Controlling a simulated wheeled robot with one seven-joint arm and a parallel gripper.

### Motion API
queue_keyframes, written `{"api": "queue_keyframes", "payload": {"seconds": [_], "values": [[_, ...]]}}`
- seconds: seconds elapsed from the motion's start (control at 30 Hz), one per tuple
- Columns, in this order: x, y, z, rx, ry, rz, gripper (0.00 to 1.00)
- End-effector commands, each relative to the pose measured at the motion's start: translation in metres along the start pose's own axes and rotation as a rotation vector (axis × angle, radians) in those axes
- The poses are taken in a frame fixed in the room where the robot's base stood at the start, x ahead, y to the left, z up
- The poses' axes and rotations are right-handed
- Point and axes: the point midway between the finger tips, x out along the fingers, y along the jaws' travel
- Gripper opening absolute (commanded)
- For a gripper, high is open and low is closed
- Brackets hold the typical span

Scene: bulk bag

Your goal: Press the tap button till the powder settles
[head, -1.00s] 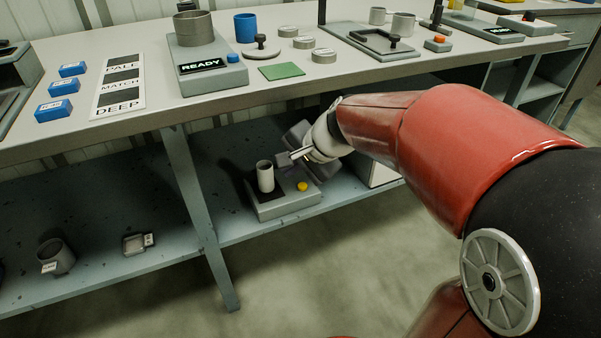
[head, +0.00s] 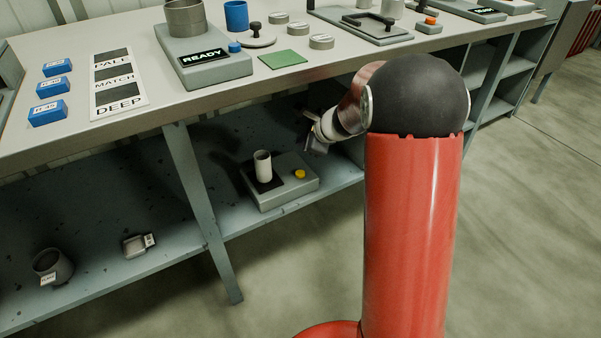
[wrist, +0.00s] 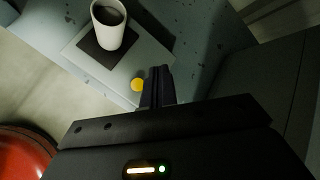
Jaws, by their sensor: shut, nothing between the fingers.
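A grey tapping unit (head: 286,187) stands on the lower shelf, with a round yellow button (head: 299,174) on its right part. A white cylinder (head: 262,164) stands upright on the unit's dark square pad. In the wrist view the cylinder (wrist: 109,22) is open-topped with dark contents, whose level I cannot judge. My gripper (head: 309,146) is above and slightly right of the button in the head view. In the wrist view its closed fingers (wrist: 160,84) are empty and appear just right of the yellow button (wrist: 138,84). I cannot tell their height above it; contact is not evident.
The benchtop (head: 215,104) overhangs the shelf, and a slanted bench leg (head: 200,205) stands left of the unit. A dark cup (head: 52,262) and a small grey tray (head: 138,243) lie on the left shelf. A box with a READY display (head: 203,58) sits above.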

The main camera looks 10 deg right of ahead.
Motion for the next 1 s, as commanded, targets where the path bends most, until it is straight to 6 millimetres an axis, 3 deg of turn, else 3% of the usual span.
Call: {"api": "queue_keyframes", "payload": {"seconds": [0.27,0.63,1.0], "values": [[0.013,0.01,-0.01,0.002,0.0,0.002,0.0],[0.052,0.038,-0.038,-0.001,0.0,0.0,0.0],[0.061,0.045,-0.044,-0.003,-0.001,0.0,0.0]]}}
